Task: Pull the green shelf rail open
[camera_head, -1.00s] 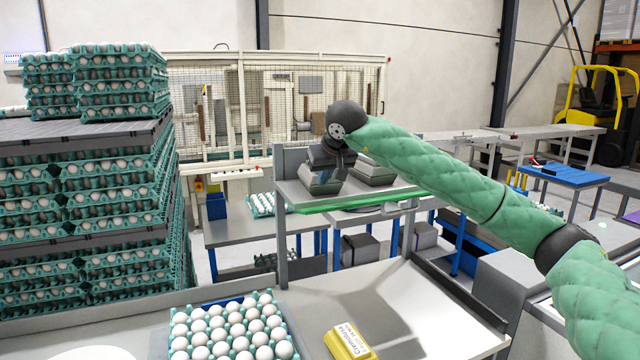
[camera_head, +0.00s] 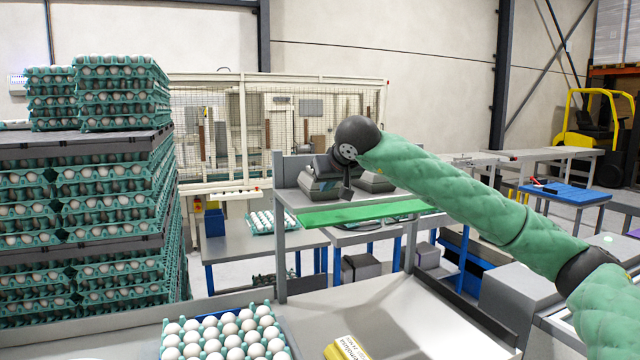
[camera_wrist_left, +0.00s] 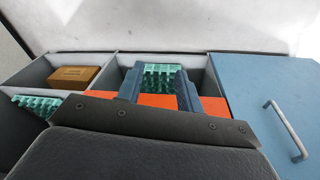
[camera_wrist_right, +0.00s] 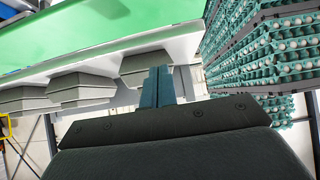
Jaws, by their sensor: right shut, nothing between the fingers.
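The green shelf rail (camera_head: 365,212) shows as a broad flat green strip along the front of the grey shelf (camera_head: 292,199) in the head view. It also fills the upper left of the right wrist view (camera_wrist_right: 100,38). My right gripper (camera_head: 346,194) points down at the shelf, just behind the strip. In the right wrist view its fingers (camera_wrist_right: 164,86) are together and empty; whether they touch the rail is unclear. My left gripper (camera_wrist_left: 160,88) is outside the head view; its wrist view shows the fingers apart above a compartment holding a green carton (camera_wrist_left: 160,76).
Grey trays (camera_head: 373,183) sit on the shelf beside my right wrist. An egg tray (camera_head: 222,336) and a yellow carton (camera_head: 345,348) lie on the front table. A tall egg stack (camera_head: 85,210) stands left. The table's middle (camera_head: 400,315) is clear.

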